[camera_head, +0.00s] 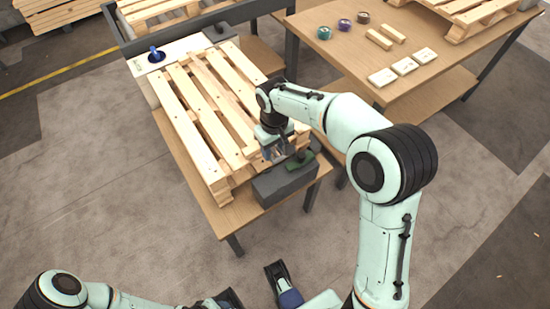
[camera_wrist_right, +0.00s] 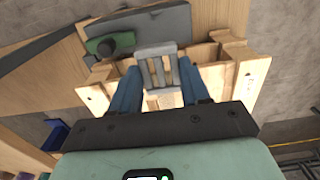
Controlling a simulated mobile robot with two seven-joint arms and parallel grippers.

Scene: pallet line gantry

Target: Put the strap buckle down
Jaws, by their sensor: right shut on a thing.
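My right gripper (camera_head: 275,150) is over the front end of the pallet (camera_head: 205,110), close to the grey block (camera_head: 285,184) at the table's front corner. In the right wrist view, the blue fingers of my right gripper (camera_wrist_right: 158,80) are shut on the strap buckle (camera_wrist_right: 143,72), a pale grey metal frame with bars. The buckle shows in front of the pallet's end (camera_wrist_right: 98,92); any contact below it cannot be told.
A green piece with a dark knob (camera_wrist_right: 106,47) sits on the grey block. A white panel with a blue knob (camera_head: 156,55) is behind the pallet. A second table (camera_head: 340,55) at the right carries coloured rolls, wooden blocks and white boxes (camera_head: 404,66).

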